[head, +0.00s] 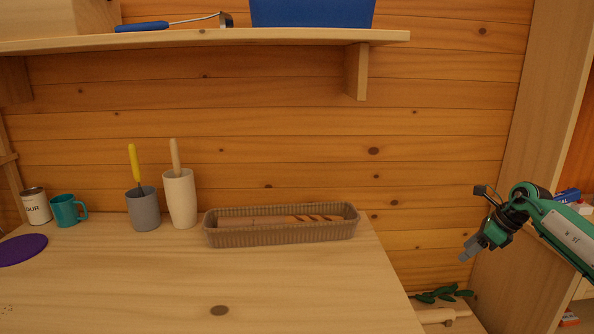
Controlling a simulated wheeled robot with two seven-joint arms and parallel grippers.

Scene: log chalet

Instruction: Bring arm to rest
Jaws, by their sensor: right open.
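My right gripper (468,250) is at the right of the head view, on the end of my green and white arm, which comes in from the right edge. It hangs in the air beyond the right edge of the wooden table (217,284) and points down and to the left. Its jaws are open and nothing shows between them. It touches nothing that I can see. My left gripper is not in the view.
On the table stand a brown basket (282,235) with a long brown item inside, a cream vase (181,200), a grey cup (145,211), a teal mug (66,211), a can (35,206) and a purple mat (20,250). A shelf (280,38) hangs above. The table's front is clear.

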